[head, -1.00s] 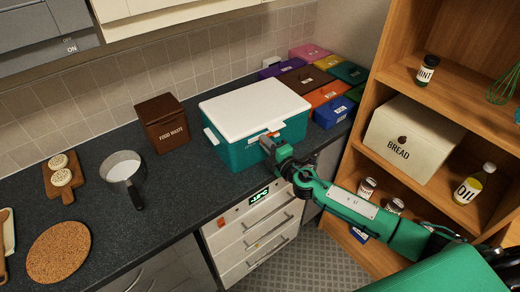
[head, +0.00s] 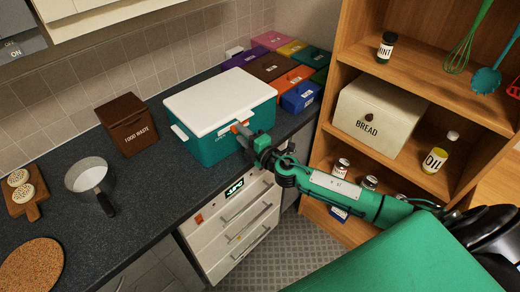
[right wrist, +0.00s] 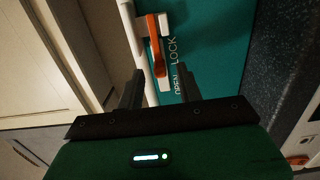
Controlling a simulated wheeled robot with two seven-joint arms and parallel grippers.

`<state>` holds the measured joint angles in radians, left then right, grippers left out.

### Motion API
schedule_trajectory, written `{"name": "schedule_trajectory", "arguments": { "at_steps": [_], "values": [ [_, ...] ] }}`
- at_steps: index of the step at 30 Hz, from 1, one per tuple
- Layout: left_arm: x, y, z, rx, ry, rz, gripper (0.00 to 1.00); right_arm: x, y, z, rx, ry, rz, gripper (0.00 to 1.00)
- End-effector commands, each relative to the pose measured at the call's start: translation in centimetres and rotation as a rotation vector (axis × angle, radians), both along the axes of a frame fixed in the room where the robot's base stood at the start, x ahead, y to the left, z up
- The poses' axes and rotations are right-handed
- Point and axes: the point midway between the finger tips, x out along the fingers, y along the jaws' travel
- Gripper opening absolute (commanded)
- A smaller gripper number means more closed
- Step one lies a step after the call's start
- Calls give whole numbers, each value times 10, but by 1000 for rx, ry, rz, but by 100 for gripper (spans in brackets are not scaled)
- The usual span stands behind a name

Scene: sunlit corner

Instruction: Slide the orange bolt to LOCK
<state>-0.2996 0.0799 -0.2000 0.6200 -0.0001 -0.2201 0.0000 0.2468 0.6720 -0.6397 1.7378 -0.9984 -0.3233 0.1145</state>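The orange bolt (right wrist: 156,48) sits on a white mount on the teal front of a cooler box with a white lid (head: 220,100). The words LOCK and OPEN are printed beside it in the right wrist view. The bolt's lower end lies near the start of OPEN, and its upper part runs alongside LOCK. My right gripper (right wrist: 160,82) is open, with one dark finger on each side of the bolt's lower end; I cannot tell whether they touch it. In the head view, my right gripper (head: 244,132) is at the box front and partly hides the bolt. My left gripper is out of view.
The box stands on a dark counter (head: 160,190) above drawers. A brown food waste bin (head: 127,124) is at its left, and several coloured boxes (head: 300,95) are at its right. A wooden shelf with a bread box (head: 377,116) stands beyond my right arm.

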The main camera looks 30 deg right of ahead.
Motion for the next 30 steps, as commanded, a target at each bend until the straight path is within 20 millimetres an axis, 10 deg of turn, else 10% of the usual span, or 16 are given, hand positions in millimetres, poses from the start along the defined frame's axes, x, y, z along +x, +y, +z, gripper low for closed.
{"name": "schedule_trajectory", "arguments": {
  "at_steps": [15,30],
  "values": [
    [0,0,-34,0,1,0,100,-88,-25,-4,0,3,1,36],
    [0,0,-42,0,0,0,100,-114,-33,0,1,1,0,36]
  ]
}}
